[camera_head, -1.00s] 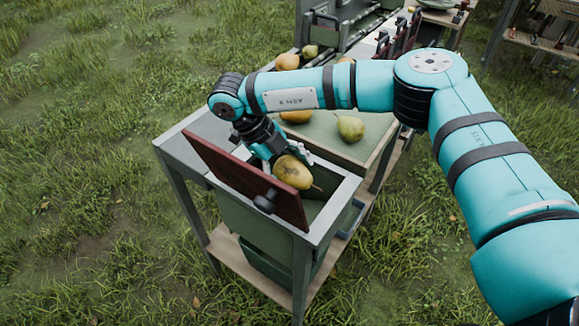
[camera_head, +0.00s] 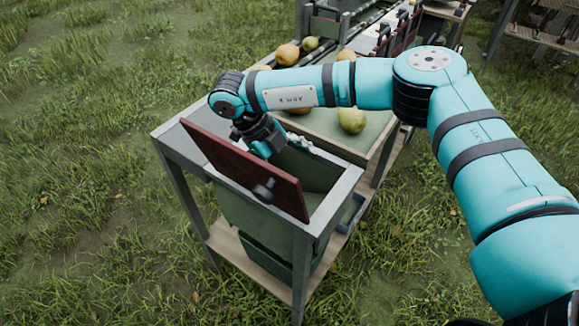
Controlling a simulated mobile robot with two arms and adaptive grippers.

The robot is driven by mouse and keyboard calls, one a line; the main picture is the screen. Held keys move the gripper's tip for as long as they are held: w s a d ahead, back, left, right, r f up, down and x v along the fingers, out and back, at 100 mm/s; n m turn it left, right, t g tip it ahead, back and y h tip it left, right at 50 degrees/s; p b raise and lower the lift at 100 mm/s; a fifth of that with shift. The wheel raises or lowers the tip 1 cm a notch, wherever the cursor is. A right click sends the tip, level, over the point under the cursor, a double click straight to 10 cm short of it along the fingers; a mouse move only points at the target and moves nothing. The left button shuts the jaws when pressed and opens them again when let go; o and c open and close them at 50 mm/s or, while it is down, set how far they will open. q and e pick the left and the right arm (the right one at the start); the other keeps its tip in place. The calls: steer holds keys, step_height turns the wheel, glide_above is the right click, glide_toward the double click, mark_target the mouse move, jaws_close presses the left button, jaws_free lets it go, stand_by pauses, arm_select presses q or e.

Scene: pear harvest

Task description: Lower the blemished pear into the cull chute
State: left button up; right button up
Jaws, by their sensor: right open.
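The cull chute (camera_head: 345,190) is a grey-framed box with a green inside, and its dark red lid (camera_head: 245,172) stands tilted open on the left side. My right gripper (camera_head: 278,148) is at the back of the chute's opening, pointing down and open. Its fingers are partly hidden behind the lid. The blemished pear is not visible now; the lid hides part of the chute's inside. My left gripper is not in view.
A yellow-green pear (camera_head: 351,120) lies on the green-topped tray (camera_head: 375,137) behind the chute, with another pear partly hidden by my right arm. More pears, including an orange one (camera_head: 288,54), lie farther back. Grass surrounds the stand.

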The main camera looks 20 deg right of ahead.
steer(key=v, duration=1.2)
steer(key=shift+a+f, duration=0.1)
stand_by(0.9)
